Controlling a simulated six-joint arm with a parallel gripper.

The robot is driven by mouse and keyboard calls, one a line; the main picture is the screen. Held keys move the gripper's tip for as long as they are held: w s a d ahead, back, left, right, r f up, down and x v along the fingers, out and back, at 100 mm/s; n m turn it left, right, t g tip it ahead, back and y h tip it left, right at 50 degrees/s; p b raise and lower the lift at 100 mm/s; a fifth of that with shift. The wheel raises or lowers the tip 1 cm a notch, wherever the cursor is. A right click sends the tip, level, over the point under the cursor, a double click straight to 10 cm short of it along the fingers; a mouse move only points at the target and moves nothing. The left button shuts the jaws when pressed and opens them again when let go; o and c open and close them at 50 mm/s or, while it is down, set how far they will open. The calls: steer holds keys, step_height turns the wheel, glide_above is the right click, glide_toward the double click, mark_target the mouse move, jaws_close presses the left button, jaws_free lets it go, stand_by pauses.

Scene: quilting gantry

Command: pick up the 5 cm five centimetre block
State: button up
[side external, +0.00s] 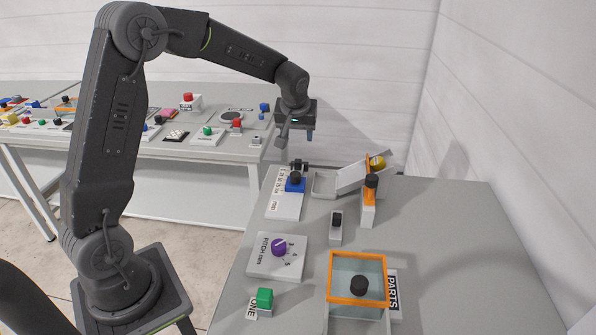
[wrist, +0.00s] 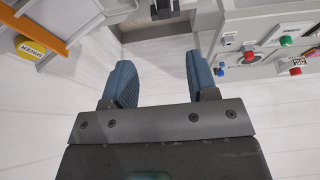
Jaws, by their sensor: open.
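I cannot make out which thing is the 5 cm block; no readable mark in either view names it. My gripper (side external: 297,135) hangs high beyond the far edge of the near grey table, fingers down. In the wrist view my gripper (wrist: 158,72) shows two blue ribbed fingers wide apart with nothing between them. A green cube-like piece (side external: 264,298) sits on a small white base marked ONE at the near left of the table. A blue piece with a black top (side external: 295,182) sits on a white marked strip below the gripper.
The near table (side external: 480,250) has free room at right. It bears a purple knob (side external: 279,247) on a white panel, an orange-rimmed clear box (side external: 357,256), an orange-handled piece (side external: 370,190) and a tilted tray with a yellow piece (side external: 377,162). A cluttered bench (side external: 200,150) stands behind.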

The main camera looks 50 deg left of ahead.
glide_toward(298, 160)
steer(key=x, duration=0.4)
steer(key=shift+w+d+f, duration=0.15)
steer(key=shift+d+f, duration=0.15)
steer(key=shift+f, duration=0.15)
steer(key=shift+a+x, duration=0.15)
steer(key=shift+x, duration=1.15)
steer(key=shift+a+x, duration=0.15)
steer(key=shift+x, duration=1.2)
steer(key=shift+r, duration=0.1)
steer(key=shift+c, duration=0.3)
steer(key=c, duration=0.9)
steer(key=shift+r, duration=0.1)
